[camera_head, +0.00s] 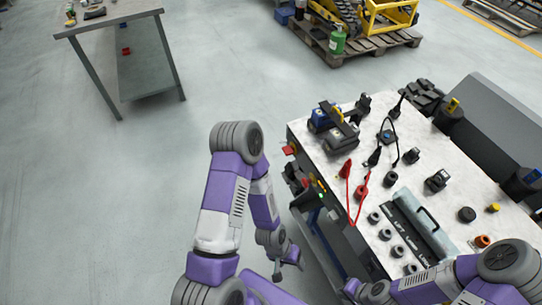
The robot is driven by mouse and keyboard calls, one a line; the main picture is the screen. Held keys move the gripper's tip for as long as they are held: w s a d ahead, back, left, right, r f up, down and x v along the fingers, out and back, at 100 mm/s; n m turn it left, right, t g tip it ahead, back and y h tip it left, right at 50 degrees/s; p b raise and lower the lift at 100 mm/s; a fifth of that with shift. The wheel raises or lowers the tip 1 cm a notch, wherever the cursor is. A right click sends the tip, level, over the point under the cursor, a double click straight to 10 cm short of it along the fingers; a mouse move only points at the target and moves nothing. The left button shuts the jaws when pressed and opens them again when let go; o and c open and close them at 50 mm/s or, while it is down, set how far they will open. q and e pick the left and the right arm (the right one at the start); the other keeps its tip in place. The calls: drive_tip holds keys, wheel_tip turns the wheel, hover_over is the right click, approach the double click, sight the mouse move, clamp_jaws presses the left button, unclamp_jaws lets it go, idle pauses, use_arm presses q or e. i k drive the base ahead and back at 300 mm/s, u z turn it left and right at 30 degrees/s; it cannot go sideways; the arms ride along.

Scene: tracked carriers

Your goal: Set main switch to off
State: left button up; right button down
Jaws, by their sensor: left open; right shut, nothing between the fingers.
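The tracked carrier (408,160) stands at the right with a pale top. A red part (290,149) sticks out at its left top corner. Below it on the dark side face are small red, yellow and green parts; I cannot tell which is the main switch or how it is set. My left gripper (288,266) is open and points down beside the carrier's left side, below these parts and apart from them. My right gripper (353,289) is shut and empty near the carrier's front edge at the bottom; its arm hides part of the top.
On the carrier's top lie a blue and black device (334,128), red and black cables (361,192), several black knobs and a grey-handled panel (420,228). A workbench (110,22) stands at the back left, a loaded pallet (362,42) at the back. The floor between is clear.

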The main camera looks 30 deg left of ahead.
sight(289, 150)
drive_tip(key=u, duration=0.9)
drive_tip(key=k, duration=1.2)
drive_tip(key=u, duration=1)
drive_tip(key=i, duration=1.05)
drive_tip(key=z, duration=0.4)
drive_tip(key=i, duration=1)
drive_tip(key=z, duration=0.95)
